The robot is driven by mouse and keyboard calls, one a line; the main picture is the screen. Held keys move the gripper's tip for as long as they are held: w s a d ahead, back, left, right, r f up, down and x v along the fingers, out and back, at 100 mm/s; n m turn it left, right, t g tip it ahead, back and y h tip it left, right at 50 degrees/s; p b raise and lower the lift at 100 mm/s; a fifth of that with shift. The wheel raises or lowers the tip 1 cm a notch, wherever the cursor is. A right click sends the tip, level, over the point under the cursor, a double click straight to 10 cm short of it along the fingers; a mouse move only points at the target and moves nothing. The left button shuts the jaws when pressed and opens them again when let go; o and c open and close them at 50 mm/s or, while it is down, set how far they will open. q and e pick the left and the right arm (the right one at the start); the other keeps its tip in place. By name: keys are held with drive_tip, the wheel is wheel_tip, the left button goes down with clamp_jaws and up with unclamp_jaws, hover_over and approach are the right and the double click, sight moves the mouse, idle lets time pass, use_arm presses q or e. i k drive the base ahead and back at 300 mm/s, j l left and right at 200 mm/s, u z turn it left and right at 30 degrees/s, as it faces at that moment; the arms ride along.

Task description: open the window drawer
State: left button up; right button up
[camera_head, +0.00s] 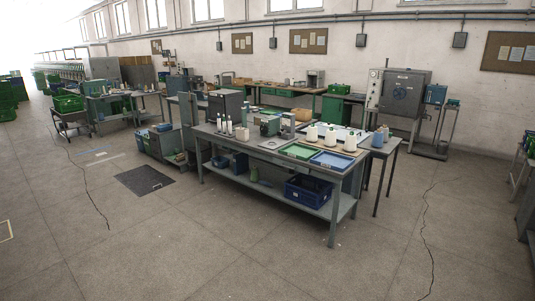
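Neither of my grippers is in view. I cannot tell for sure which drawer is the window drawer. A long bench (262,84) stands against the far wall below the windows (294,4). It has green fronts (285,92) under its top that look like drawers, too small to tell whether they are open or shut. The near workbench partly hides this bench.
A grey workbench (270,180) with cones, green and blue trays (331,160) and a blue crate (307,191) below stands in the middle. A grey cabinet machine (403,93) stands at the back right. The floor in front is clear, with a dark mat (144,181) at left.

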sight(213, 119)
drive_tip(key=i+z, duration=0.1)
drive_tip(key=i, duration=0.6)
drive_tip(key=i+z, duration=0.15)
drive_tip(key=i, duration=0.55)
drive_tip(key=i+j+z, duration=0.1)
drive_tip(key=i, duration=0.6)
drive_tip(key=i+j+z, duration=0.15)
drive_tip(key=i, duration=0.5)
